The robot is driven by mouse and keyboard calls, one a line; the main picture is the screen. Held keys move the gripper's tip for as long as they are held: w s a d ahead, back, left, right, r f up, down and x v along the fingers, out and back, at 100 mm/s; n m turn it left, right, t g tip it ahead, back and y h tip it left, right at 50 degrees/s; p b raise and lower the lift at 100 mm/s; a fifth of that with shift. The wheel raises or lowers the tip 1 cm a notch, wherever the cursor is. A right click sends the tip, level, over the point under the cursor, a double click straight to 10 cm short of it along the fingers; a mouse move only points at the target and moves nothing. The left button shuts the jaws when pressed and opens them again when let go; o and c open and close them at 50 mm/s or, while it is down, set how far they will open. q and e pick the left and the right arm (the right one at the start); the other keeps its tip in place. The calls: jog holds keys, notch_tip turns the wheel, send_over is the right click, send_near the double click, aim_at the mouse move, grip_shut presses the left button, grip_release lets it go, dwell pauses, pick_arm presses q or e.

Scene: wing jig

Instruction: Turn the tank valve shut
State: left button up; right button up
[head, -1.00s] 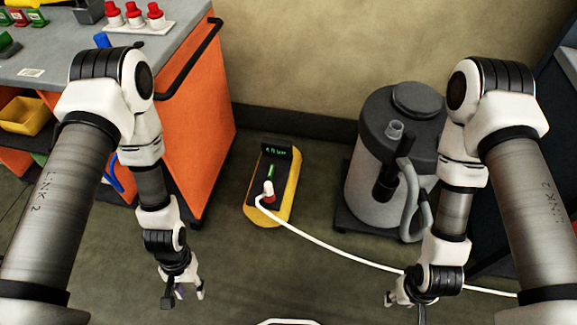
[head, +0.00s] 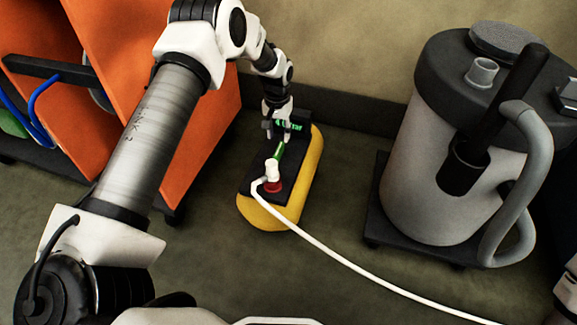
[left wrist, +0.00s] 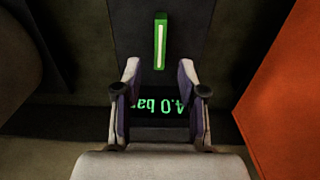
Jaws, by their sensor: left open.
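The yellow tank (head: 262,214) lies on the floor near the wall, with a black top plate. Its green valve handle (head: 279,150) runs lengthwise along the plate, in line with the tank. In the left wrist view the handle (left wrist: 160,42) is a green bar with a pale stripe, upright in the picture. My left gripper (head: 277,133) is open and empty over the far end of the plate. The handle shows ahead, between and beyond its fingertips (left wrist: 159,66). A lit display (left wrist: 160,106) reading 4.0 bar shows between the fingers. My right gripper is out of view.
A white hose (head: 345,262) runs from a white and red fitting (head: 272,178) on the tank to the lower right. A grey vacuum (head: 430,160) stands right of the tank. An orange cabinet (head: 205,130) stands left. Floor between tank and vacuum is clear.

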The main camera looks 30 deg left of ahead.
aim_at(279, 149)
pick_arm(q)
notch_tip(279, 149, down, 8)
jog(key=b, duration=0.3)
jog(key=shift+r+b, duration=0.1)
jog(key=shift+b, duration=0.25)
jog(key=shift+r, duration=0.1)
grip_shut()
